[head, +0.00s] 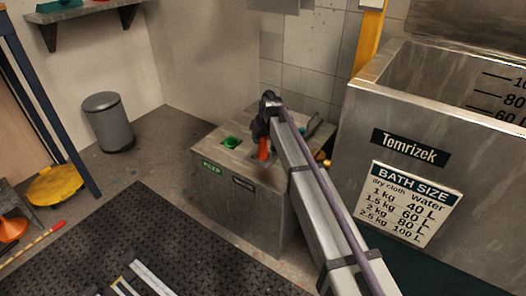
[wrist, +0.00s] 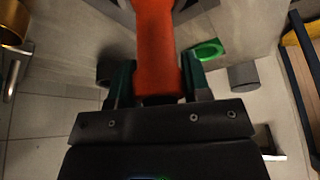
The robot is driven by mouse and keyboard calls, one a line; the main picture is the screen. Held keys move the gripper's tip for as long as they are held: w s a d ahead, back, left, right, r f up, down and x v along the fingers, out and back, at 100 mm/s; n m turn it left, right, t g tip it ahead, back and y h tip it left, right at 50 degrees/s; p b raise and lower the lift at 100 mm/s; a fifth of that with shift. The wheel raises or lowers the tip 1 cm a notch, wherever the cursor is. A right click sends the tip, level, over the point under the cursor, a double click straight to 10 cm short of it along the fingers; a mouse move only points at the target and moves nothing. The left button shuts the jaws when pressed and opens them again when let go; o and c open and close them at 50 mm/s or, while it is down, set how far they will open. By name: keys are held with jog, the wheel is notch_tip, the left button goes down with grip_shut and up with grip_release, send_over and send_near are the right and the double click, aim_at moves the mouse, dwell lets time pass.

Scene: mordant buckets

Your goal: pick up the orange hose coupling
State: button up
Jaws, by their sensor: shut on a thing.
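The orange hose coupling (head: 263,149) is upright at the top of the grey metal box (head: 222,205), near a dark recess. I cannot tell whether its lower end touches the box. My gripper (head: 263,133) is above it, at the end of my arm, and is shut on it. In the wrist view the coupling (wrist: 155,45) shows large and orange-red between the two dark green fingers of my gripper (wrist: 156,82). The far end of the coupling runs out of the top of the wrist view.
A green piece (head: 231,142) sits in the box top, left of the coupling. A large steel bath (head: 375,105) with a printed sign stands close on the right. A grey bin (head: 108,124) and yellow object (head: 55,187) stand left. A black mat (head: 150,245) covers the front floor.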

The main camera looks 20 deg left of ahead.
grip_shut()
